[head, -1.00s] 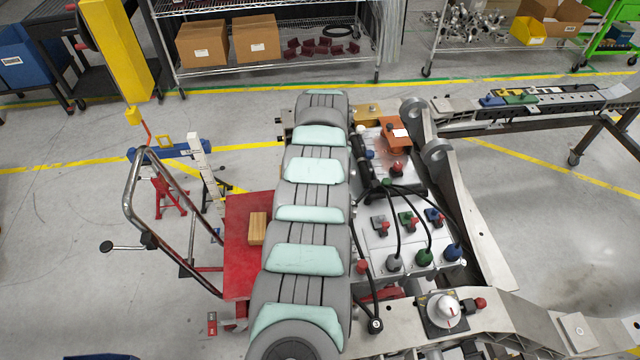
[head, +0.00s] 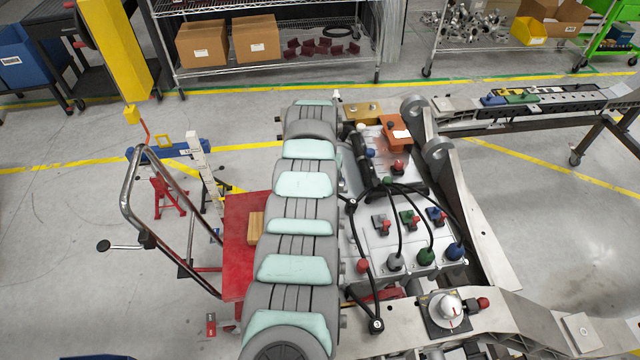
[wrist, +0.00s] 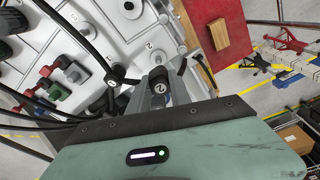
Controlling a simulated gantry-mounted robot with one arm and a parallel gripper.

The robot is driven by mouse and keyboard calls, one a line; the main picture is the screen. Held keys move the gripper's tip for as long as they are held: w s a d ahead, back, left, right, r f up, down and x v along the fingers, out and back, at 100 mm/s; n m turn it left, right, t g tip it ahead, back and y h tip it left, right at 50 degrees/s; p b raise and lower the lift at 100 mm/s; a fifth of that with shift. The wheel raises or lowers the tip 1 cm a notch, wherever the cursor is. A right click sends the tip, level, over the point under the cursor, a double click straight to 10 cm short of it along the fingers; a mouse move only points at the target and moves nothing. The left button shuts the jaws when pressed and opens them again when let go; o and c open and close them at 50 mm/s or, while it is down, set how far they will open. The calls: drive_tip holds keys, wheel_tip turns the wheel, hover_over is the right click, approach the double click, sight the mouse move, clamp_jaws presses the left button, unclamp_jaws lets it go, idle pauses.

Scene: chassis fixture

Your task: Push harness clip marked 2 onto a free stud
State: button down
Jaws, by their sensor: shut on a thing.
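The harness clip marked 2 (wrist: 158,89) is a small black piece with a pale mark on its end. In the wrist view my gripper (wrist: 163,88) is shut on it, just beyond the teal wrist housing. Round pale studs stand on the light panel, one (wrist: 155,56) just beyond the held clip and one (wrist: 130,8) farther up. I cannot tell whether the clip touches a stud. Another black clip (wrist: 117,76) on a cable is left of the gripper. In the head view my arm hides the gripper and held clip.
The light panel (head: 360,251) carries red, grey, green and blue connectors with black cables. A red cart (head: 237,277) with a wooden block (head: 256,228) stands left of my arm. Metal rails border the panel's right side.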

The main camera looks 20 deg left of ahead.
wheel_tip(320, 180, down, 4)
drive_tip(key=b, duration=0.2)
drive_tip(key=shift+r+b, duration=0.2)
drive_tip(key=shift+b, duration=0.15)
drive_tip(key=shift+r+p, duration=0.3)
drive_tip(key=shift+s+p, duration=0.15)
drive_tip(key=shift+p, duration=0.55)
drive_tip(key=shift+f, duration=0.2)
drive_tip(key=shift+f+b, duration=0.85)
drive_tip(key=shift+b, duration=0.2)
drive_tip(key=shift+f+b, duration=0.55)
drive_tip(key=shift+f, duration=0.05)
drive_tip(key=c, duration=1.1)
unclamp_jaws()
drive_tip(key=shift+r, duration=0.2)
